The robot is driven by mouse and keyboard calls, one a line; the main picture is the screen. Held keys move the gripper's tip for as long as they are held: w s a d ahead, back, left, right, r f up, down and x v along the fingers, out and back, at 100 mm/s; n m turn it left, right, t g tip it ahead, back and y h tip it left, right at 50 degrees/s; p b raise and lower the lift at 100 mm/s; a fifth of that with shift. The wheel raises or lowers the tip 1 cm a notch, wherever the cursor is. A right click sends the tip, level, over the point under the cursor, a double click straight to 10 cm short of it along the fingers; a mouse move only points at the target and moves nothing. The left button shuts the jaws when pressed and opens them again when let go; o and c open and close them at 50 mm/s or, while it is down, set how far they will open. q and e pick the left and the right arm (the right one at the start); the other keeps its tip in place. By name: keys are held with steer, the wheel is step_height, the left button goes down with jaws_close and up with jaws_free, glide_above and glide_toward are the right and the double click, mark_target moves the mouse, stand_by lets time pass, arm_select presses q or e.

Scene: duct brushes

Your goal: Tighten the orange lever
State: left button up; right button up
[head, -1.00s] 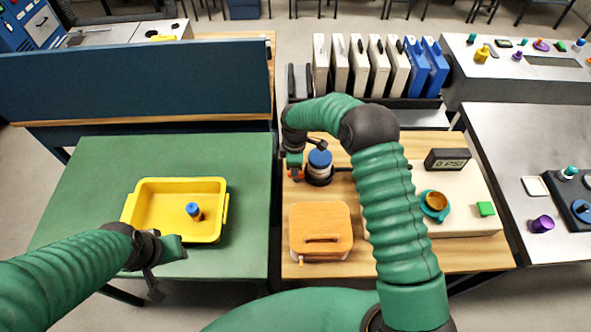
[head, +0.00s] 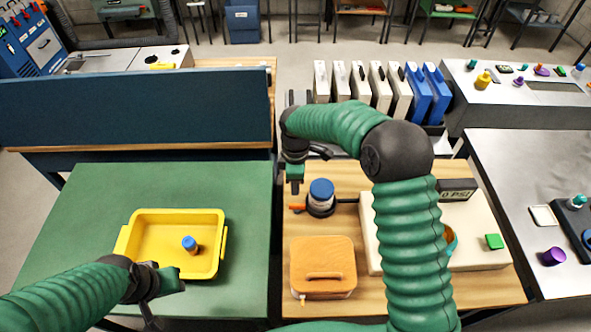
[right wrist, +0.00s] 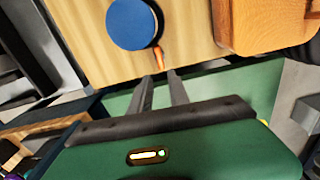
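The orange lever (head: 297,207) sticks out to the left from the base of a blue-capped jar (head: 321,194) on the wooden table. In the right wrist view the lever (right wrist: 159,57) lies just beyond my fingertips, beside the round blue cap (right wrist: 131,24). My right gripper (head: 294,187) hangs just behind the lever in the head view. The right wrist view shows its two fingers (right wrist: 160,82) apart with nothing between them. My left gripper (head: 172,282) is in front of the yellow tray, away from the lever; its finger gap is not clear.
A wooden box (head: 322,262) stands in front of the jar. The yellow tray (head: 146,262) holds a small blue-capped bottle (head: 190,244). My right arm hides part of the board.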

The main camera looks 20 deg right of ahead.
step_height(320, 180, up, 8)
steer(key=shift+s+f, duration=0.15)
steer(key=shift+s, duration=0.15)
steer(key=shift+s, duration=0.15)
